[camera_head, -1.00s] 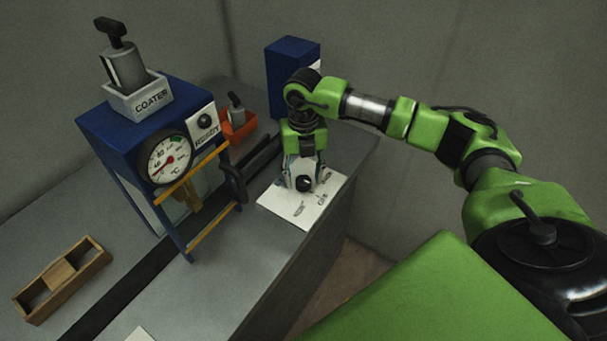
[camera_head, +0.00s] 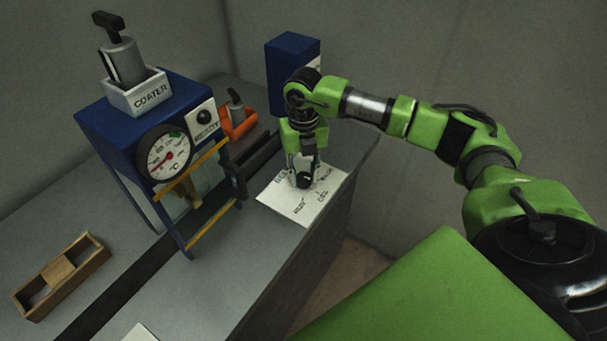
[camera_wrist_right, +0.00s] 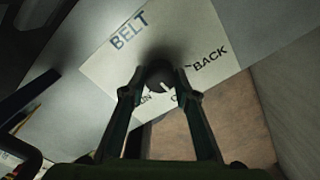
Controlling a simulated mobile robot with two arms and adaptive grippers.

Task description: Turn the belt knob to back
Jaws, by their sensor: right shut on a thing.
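The black round belt knob (camera_head: 304,181) sits on a white plate (camera_head: 284,207) at the counter's right end. In the right wrist view, the knob (camera_wrist_right: 161,77) lies between the fingertips, and the plate (camera_wrist_right: 105,67) reads BELT and BACK, with partly covered lettering between the fingers. A white mark on the knob points toward that middle lettering, not toward BACK. My right gripper (camera_head: 304,170) reaches down from above and is shut on the knob; it also shows in the wrist view (camera_wrist_right: 158,84). The fingers hide part of the knob. My left gripper is not in view.
A blue coater machine (camera_head: 110,128) with a dial gauge (camera_head: 167,153) stands left of the plate. A blue box (camera_head: 290,75) stands behind my right gripper. An orange holder (camera_head: 238,124) is between them. A wooden tray (camera_head: 62,277) lies at the lower left.

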